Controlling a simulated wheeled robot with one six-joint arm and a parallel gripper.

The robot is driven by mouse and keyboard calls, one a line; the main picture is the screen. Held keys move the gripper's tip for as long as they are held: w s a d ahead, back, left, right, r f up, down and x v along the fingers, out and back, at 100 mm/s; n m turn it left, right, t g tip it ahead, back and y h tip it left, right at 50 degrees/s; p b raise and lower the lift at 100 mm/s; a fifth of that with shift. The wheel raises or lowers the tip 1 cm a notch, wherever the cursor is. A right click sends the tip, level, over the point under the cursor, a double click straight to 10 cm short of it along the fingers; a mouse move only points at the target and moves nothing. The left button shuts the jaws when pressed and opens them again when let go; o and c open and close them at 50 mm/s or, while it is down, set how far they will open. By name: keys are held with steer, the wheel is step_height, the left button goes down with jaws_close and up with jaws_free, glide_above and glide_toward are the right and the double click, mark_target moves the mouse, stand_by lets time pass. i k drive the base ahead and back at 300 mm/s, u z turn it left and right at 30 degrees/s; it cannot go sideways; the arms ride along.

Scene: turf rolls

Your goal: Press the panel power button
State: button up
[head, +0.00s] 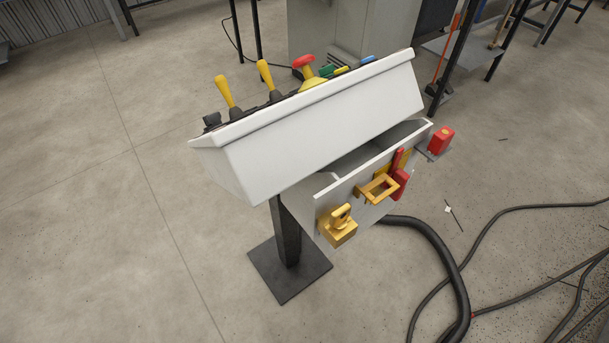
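A white control panel (310,128) stands tilted on a dark post (286,232) in the middle of the head view. I see it from behind, so its control face is mostly hidden. Above its top edge show two yellow levers (225,92), a red mushroom button (303,61) on a yellow base, and small green (326,70), yellow (341,71) and blue (368,61) controls. I cannot tell which one is the power button. My gripper is not in view.
A grey box (325,200) under the panel carries a yellow padlock-like part (340,225), a yellow bracket (378,188) and red parts (399,180). A black base plate (290,270) and thick cables (450,265) lie on the floor. The floor at left is clear.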

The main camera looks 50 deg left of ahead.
mark_target(341, 70)
steer(key=k, duration=1.1)
steer(key=u, duration=0.25)
steer(key=i, duration=0.55)
steer(key=u, duration=0.75)
steer(key=i, duration=1)
steer(key=u, duration=0.3)
